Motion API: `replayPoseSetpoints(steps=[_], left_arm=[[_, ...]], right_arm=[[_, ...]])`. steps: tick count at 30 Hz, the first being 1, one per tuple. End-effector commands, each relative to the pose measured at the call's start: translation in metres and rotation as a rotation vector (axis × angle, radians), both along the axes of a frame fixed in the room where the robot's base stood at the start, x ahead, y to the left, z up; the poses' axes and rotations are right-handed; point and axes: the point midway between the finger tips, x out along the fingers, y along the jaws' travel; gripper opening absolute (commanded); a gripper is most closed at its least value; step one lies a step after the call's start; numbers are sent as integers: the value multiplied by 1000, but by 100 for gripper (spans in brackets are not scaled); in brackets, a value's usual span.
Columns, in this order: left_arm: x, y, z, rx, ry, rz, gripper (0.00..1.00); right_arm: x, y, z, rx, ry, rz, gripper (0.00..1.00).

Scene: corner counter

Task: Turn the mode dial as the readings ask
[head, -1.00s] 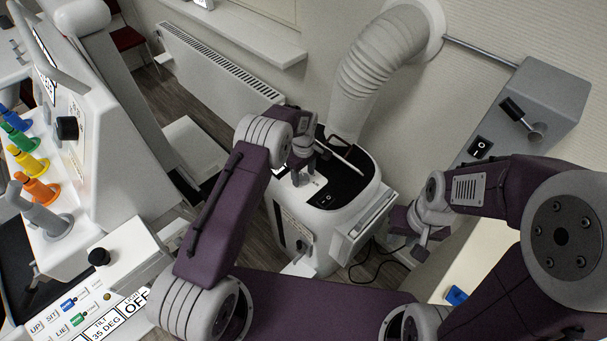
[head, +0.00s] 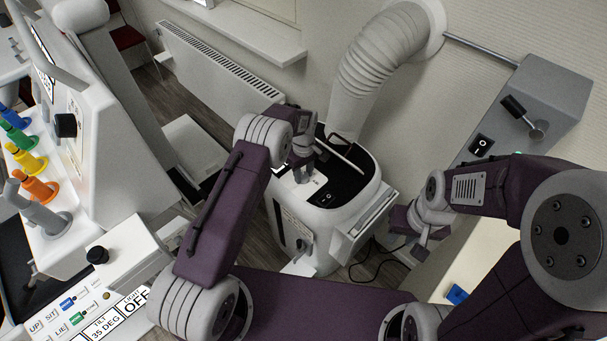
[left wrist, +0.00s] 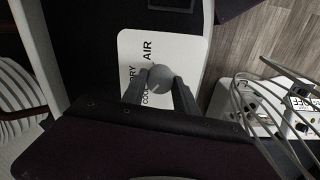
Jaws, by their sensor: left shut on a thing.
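The mode dial (left wrist: 160,77) is a grey round knob on a white label in the left wrist view. The words AIR, DRY and COOL show on the label (left wrist: 190,47); its pointer direction is not clear. My left gripper (left wrist: 159,90) has a finger on either side of the knob and is shut on it. In the head view my left gripper (head: 301,170) reaches down to the top of the white machine (head: 335,220) and hides the dial. My right gripper (head: 420,249) hangs right of the machine, apart from it; its jaws are too small to read.
A ribbed hose (head: 375,70) rises behind the machine to the wall. A grey box (head: 545,95) with a lever and rocker switch (head: 481,145) is at right. A white chair unit (head: 120,130) with coloured knobs stands left; its panel (head: 105,325) reads 35 DEG and OFF.

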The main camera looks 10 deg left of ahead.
Motion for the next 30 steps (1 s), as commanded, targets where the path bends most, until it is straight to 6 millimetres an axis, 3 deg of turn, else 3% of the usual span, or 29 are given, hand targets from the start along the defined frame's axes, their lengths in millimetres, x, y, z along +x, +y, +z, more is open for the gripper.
replayPoseSetpoints(steps=[18, 30], left_arm=[[0, 0, 0, 0, -1, -558, 0], [1, 0, 1, 0, -2, -816, 0]], right_arm=[[0, 0, -14, 0, 0, 0, 31], [0, 0, -16, 0, 0, 0, 31]])
